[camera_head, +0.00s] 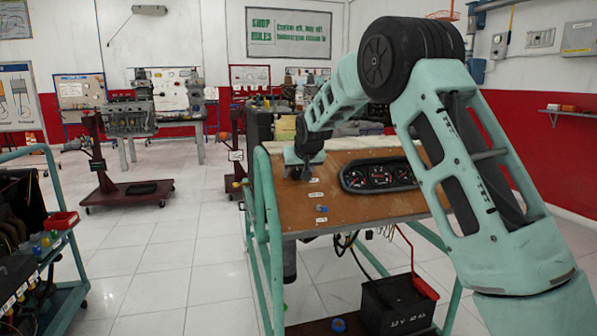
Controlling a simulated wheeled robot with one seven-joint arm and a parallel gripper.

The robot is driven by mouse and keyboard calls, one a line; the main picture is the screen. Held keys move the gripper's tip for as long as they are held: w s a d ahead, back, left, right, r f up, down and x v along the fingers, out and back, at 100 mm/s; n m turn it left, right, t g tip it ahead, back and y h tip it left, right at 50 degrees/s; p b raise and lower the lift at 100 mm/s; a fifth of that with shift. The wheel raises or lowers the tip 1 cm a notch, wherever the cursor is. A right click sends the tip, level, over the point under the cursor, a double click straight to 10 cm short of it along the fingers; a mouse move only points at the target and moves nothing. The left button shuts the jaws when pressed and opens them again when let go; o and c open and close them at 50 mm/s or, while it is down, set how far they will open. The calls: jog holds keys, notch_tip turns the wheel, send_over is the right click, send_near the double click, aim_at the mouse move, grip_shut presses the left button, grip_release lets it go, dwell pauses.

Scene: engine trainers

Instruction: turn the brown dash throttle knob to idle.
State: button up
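The brown dash panel (375,205) is tilted on a teal-green frame, with a gauge cluster (378,175) and several small white labels on its left part. My gripper (303,173) reaches down to the upper left part of the panel, with its dark fingertips close to the panel face. I cannot make out a brown throttle knob; it may be hidden behind the gripper or blend into the panel.
A black battery (397,306) with a red lever stands under the panel. A cart (62,240) with a red tray is at left. Engine stands (128,118) are behind. White tiled floor (170,270) is clear between the cart and panel. My arm covers the panel's right part.

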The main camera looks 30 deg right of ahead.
jog(key=v, duration=1.7)
jog(key=shift+s, duration=0.15)
jog(key=shift+r, duration=0.1)
jog(key=s+a+f+n+g+y+p, duration=0.25)
jog(key=s+a, duration=0.55)
jog(key=a, duration=0.4)
jog(key=s+a+f+n+g+y+p, duration=0.1)
jog(key=s+a+f+n+g+p, duration=0.2)
jog(key=s+a, duration=0.65)
jog(key=s+a+f+n+g+p, duration=0.1)
jog(key=s+a+f+n+p, duration=0.1)
jog(key=s, duration=0.9)
jog(key=s+a+f+n+g+p, duration=0.1)
jog(key=s+a+f+n+p, duration=0.2)
jog(key=s, duration=0.8)
jog(key=shift+a+g, duration=0.35)
jog(key=shift+a, duration=0.8)
